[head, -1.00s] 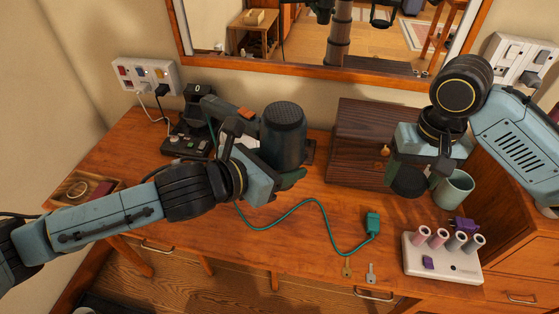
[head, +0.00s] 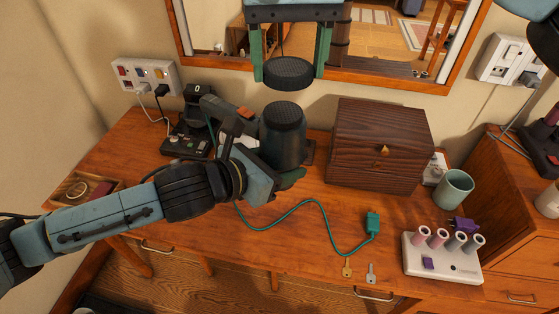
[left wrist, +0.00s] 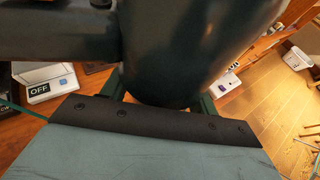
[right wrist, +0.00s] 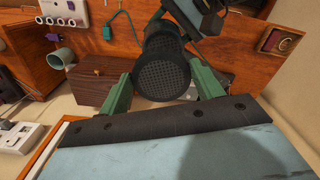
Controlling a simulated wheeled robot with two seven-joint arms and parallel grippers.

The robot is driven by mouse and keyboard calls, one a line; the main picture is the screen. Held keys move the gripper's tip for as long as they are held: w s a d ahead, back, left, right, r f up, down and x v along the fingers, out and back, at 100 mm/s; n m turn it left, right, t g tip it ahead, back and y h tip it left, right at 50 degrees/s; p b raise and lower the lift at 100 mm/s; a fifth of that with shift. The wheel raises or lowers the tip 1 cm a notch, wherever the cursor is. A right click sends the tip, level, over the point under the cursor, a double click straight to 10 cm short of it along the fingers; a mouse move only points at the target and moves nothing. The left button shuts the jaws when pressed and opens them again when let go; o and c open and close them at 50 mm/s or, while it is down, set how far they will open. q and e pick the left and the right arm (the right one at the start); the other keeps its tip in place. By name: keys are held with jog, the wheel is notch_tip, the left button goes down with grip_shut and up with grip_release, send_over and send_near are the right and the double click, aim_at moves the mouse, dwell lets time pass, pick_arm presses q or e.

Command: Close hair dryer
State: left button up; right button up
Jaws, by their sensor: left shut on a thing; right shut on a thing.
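The hair dryer (head: 284,145) is a dark green cylinder standing upright in the middle of the desk, with a mesh-patterned top end. My left gripper (head: 285,178) is shut on its lower body; the dryer also fills the left wrist view (left wrist: 190,45). My right gripper (head: 290,68) hangs above the dryer, fingers down. It is shut on a dark round mesh cap (head: 288,74). The cap is above the dryer's top end, with a small gap between them in the head view. In the right wrist view, a mesh disc (right wrist: 160,78) shows between the green fingers.
A dark wooden box (head: 375,150) stands right of the dryer, with a green mug (head: 453,190) beyond it. A teal cord with a plug (head: 373,223), two keys (head: 347,268) and a white holder (head: 440,262) lie in front. A mirror (head: 370,45) is behind.

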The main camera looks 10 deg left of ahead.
pick_arm(q)
jog(key=shift+r, duration=0.1)
pick_arm(e)
jog(key=shift+s+a+r, duration=0.15)
jog(key=shift+a+r, duration=0.05)
send_over(284, 115)
jog(key=shift+w+f, duration=0.2)
jog(key=shift+f, duration=1.85)
jog(key=shift+s, duration=0.1)
jog(key=shift+f, duration=0.85)
jog(key=shift+f, duration=0.55)
